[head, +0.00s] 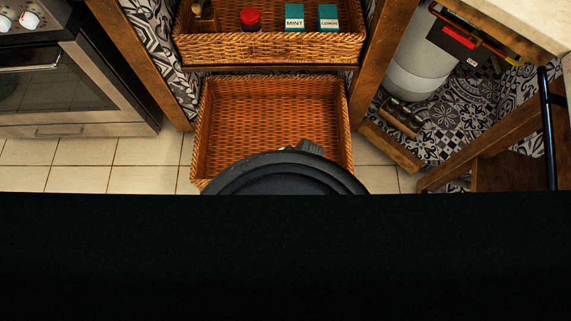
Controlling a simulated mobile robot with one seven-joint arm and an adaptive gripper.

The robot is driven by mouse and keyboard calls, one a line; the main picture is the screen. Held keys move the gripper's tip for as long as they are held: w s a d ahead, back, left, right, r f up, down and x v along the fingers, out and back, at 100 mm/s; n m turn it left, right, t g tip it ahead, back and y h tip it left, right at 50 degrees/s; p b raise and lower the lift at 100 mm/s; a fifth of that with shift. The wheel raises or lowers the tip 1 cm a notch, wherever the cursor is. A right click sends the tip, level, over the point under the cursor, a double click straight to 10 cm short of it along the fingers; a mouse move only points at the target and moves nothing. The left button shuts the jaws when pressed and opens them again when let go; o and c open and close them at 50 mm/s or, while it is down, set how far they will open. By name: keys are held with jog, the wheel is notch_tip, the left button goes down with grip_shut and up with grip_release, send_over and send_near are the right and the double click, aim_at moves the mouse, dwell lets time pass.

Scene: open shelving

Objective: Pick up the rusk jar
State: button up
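No jar can be surely identified as the rusk jar in the head view. A small container with a red lid (250,18) stands in the upper wicker basket (270,50), seen from above; its contents cannot be made out. A brown wooden-looking item (205,12) stands to its left, cut by the top edge. Two teal boxes, one marked MINT (294,17) and one marked LEMON (328,17), stand to its right. My gripper is not in view. A dark part of my own body fills the bottom and hides what is below.
An empty lower wicker basket (210,140) sits out over the tiled floor (85,165). An oven (60,80) stands at left. At right, a whitish cylinder (418,80) and a small rack of jars (402,117) sit behind wooden posts and an open wooden frame (480,145).

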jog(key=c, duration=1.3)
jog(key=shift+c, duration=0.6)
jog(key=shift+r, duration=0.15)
